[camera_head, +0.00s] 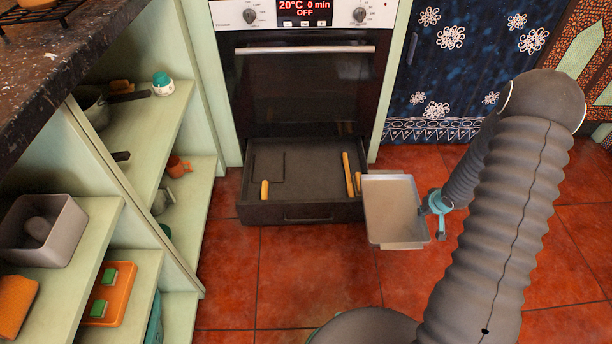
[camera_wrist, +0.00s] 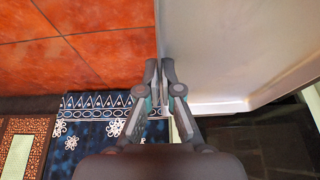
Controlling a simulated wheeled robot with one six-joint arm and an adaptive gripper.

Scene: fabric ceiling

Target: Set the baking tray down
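The baking tray (camera_head: 393,205) is a light grey metal rectangle with a raised rim, to the right of the open oven drawer in the head view. My gripper (camera_head: 439,207) is at the tray's right edge, with its fingers closed on that rim. In the wrist view the tray (camera_wrist: 235,45) fills the upper right, and the fingers of my gripper (camera_wrist: 160,75) pinch its edge. The tray appears to be held above the floor, with its inside facing up. Its exact height is hard to tell.
The oven drawer (camera_head: 305,212) is pulled out and holds wooden-handled tools. The oven door (camera_head: 305,90) is shut. Green shelves (camera_head: 160,130) with kitchenware stand at the left. Red tile floor (camera_head: 310,270) is clear in front of the drawer.

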